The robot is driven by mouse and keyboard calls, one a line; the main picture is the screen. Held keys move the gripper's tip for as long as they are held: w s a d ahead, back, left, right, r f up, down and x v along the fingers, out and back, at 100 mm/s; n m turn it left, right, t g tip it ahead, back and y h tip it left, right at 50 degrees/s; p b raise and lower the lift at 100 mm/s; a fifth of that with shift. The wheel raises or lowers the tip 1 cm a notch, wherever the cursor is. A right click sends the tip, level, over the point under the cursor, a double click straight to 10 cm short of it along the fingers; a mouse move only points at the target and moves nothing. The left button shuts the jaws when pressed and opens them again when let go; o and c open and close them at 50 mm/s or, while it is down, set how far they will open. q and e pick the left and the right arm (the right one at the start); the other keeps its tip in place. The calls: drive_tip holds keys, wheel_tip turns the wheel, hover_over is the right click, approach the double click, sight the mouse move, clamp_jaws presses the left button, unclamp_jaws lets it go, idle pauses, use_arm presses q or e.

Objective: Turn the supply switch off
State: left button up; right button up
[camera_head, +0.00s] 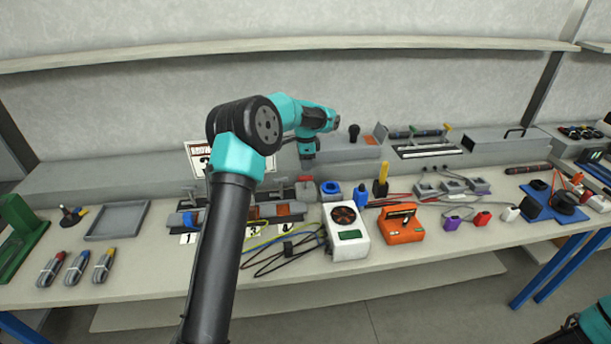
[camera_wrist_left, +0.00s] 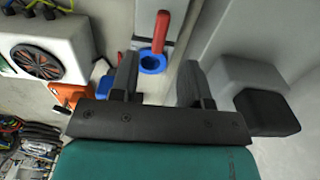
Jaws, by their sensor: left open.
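A red lever (camera_wrist_left: 161,32) on a grey block shows at the top of the left wrist view; I take it as the supply switch, though no label is readable. In the head view its red part (camera_head: 305,178) is small, just below my left gripper (camera_head: 308,158). A blue ring-shaped piece (camera_wrist_left: 153,63) sits at the lever's lower end in the left wrist view, and a blue piece (camera_head: 331,188) shows beside the block in the head view. My left gripper (camera_wrist_left: 159,64) is open and empty, its fingers either side of the lever's line, apart from it. My right gripper is out of view.
A white box with a round fan (camera_head: 345,232) and an orange unit (camera_head: 401,224) stand nearby. A yellow-handled post (camera_head: 382,180) and a black knob (camera_head: 354,132) stand close to the right. Loose cables (camera_head: 285,253) lie in front. A grey tray (camera_head: 118,220) lies left.

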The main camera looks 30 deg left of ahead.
sight(305, 176)
use_arm(q)
wheel_tip(305, 176, down, 6)
idle(0.4)
clamp_jaws()
